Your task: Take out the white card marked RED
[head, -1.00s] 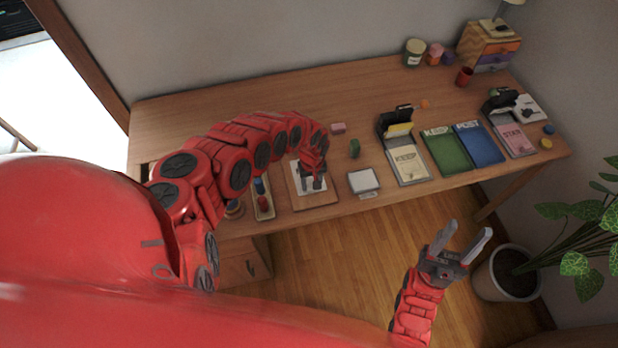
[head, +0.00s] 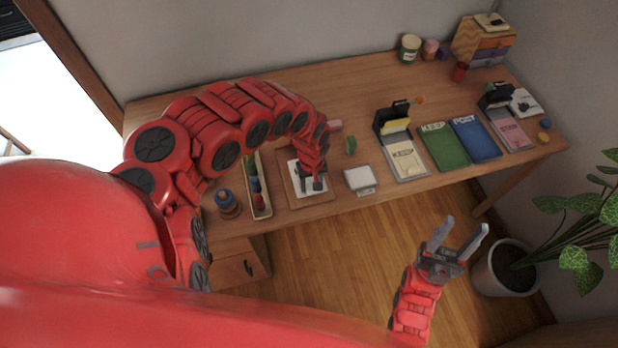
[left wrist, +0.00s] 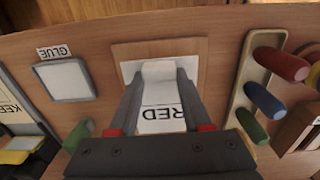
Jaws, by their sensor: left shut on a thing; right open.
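The white card marked RED (left wrist: 162,118) lies over a wooden board (left wrist: 206,54) near the table's front edge. The gripper is shut on this piece. In the head view the card (head: 295,178) is partly covered by my left gripper (head: 312,182). I cannot tell whether it is lifted. My right gripper (head: 455,240) is open and empty, over the floor before the table.
A white pad (head: 359,179) with a GLUE label sits right of the board. A tray of colored pegs (head: 262,206) and a blue-topped object (head: 227,202) stand left. KEEP (head: 443,147) and POST (head: 476,139) trays lie right. A potted plant (head: 505,270) stands on the floor.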

